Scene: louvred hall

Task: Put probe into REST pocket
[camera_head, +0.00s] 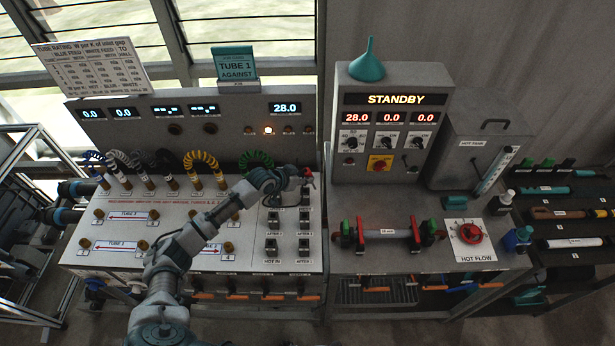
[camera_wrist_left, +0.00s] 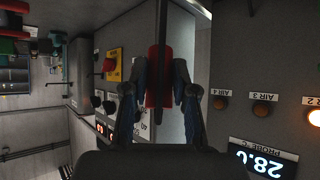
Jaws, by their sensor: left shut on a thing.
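My left gripper (camera_head: 298,178) is at the upper right of the white bench panel, above the columns of dark pockets. In the left wrist view the gripper (camera_wrist_left: 160,85) is shut on a red handle, the probe (camera_wrist_left: 155,65). Only a small red part of the probe (camera_head: 308,171) shows in the head view; its tip is hidden. Dark pockets (camera_head: 272,244) with labels such as HOT IN and AFTER sit below the gripper. I cannot make out a REST label; the upper pockets are partly covered by the gripper. My right gripper is not in view.
Coiled coloured hoses (camera_head: 201,165) rise from brass fittings left of the gripper. A grey display panel (camera_head: 240,140) stands behind. The STANDBY cabinet (camera_head: 390,140) stands to the right, with a clamped tube (camera_head: 388,233) before it.

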